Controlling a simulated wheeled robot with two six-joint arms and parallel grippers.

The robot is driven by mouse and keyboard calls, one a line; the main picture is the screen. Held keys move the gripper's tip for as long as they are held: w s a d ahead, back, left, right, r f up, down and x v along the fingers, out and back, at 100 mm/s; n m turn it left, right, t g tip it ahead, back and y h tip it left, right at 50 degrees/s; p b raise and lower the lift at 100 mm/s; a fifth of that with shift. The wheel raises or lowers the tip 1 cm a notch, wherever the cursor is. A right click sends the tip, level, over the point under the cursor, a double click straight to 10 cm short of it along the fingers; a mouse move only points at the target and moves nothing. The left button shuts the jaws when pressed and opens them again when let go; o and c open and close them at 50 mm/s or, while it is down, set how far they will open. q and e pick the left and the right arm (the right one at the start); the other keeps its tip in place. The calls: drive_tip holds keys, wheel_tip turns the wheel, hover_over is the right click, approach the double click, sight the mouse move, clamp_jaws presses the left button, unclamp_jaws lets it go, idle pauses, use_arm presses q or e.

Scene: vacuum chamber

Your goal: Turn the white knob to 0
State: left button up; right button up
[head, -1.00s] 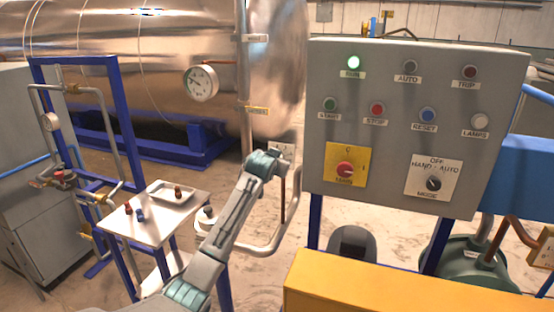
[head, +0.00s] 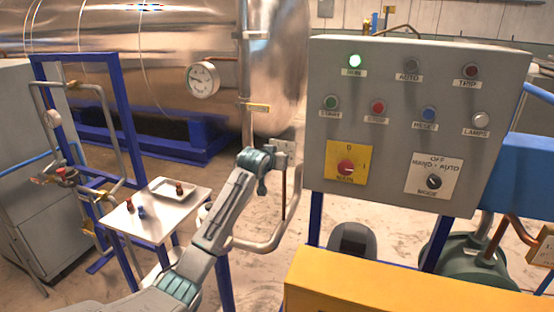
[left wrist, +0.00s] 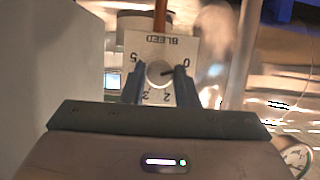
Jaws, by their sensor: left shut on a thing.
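The white knob (left wrist: 158,73) sits on a white plate marked BLEED (left wrist: 150,44), which appears upside down in the left wrist view. A dark pointer mark on the knob points right, toward the 0 or close to it. My left gripper (left wrist: 159,80) has its two blue fingers on either side of the knob, shut on it. In the head view the plate (head: 284,147) shows small beside the pipe, right of my left wrist; the knob's dial cannot be read there. My right gripper is not in view.
A grey control panel (head: 400,85) with lamps, buttons, a red MAIN switch and a MODE switch stands to the right. A yellow box (head: 400,285) is in front below it. A small table (head: 150,228) with a tray stands left of my arm. A round gauge (head: 203,80) is on the tank.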

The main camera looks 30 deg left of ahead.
use_arm(q)
drive_tip(key=o, duration=1)
drive_tip(key=shift+c, duration=0.2)
drive_tip(key=shift+s, duration=0.1)
drive_tip(key=b+v, duration=0.4)
drive_tip(key=v, duration=0.6)
drive_tip(key=shift+s, duration=0.25)
drive_tip(key=shift+d+r, duration=0.1)
